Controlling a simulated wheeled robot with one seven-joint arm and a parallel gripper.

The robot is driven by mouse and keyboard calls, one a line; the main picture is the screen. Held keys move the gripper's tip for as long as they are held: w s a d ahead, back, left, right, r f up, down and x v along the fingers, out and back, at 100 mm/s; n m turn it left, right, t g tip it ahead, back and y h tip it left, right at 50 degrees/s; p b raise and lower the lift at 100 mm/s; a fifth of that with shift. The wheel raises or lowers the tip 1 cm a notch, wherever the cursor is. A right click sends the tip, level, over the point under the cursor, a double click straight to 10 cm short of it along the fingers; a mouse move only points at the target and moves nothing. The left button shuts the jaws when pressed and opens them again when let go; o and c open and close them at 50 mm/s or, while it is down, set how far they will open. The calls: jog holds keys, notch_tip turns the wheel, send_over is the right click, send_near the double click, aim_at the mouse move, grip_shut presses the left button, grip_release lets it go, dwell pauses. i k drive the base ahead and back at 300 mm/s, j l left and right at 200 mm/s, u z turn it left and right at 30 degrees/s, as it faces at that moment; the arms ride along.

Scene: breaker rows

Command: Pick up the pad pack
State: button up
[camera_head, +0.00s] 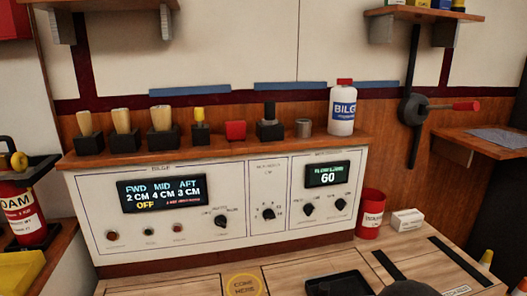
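A small white box with dark print (407,219), which may be the pad pack, sits on the wooden worktop (315,265) at the right, just beside a red cup (370,213). Its lettering is too small to read. It looks upright and nothing touches it from above. A dark rounded shape at the bottom edge may be part of my arm; I cannot tell. My gripper's fingers do not show in this view.
A control panel (255,235) with knobs and two displays stands behind the worktop. A white bilge bottle (342,110) stands on its top ledge. A black tray (338,286) lies at the front. A wall lever (415,108) is at the right.

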aim_at(410, 220)
jog(key=l+u, duration=0.1)
jog(key=l, duration=0.3)
jog(key=k+l+u, duration=0.1)
jog(key=l, duration=0.3)
jog(key=k+l+u, duration=0.1)
jog(key=l, duration=0.3)
jog(key=k+l+u, duration=0.1)
jog(key=l, duration=0.3)
jog(key=k+l+u, duration=0.1)
jog(key=l, duration=0.25)
jog(key=k+l+u, duration=0.1)
jog(key=l, duration=0.3)
jog(key=i+l+u, duration=0.2)
jog(key=l, duration=0.45)
jog(key=l+u, duration=0.2)
jog(key=l, duration=0.45)
jog(key=i+l+u, duration=0.15)
jog(key=i+l, duration=0.25)
jog(key=l, duration=0.1)
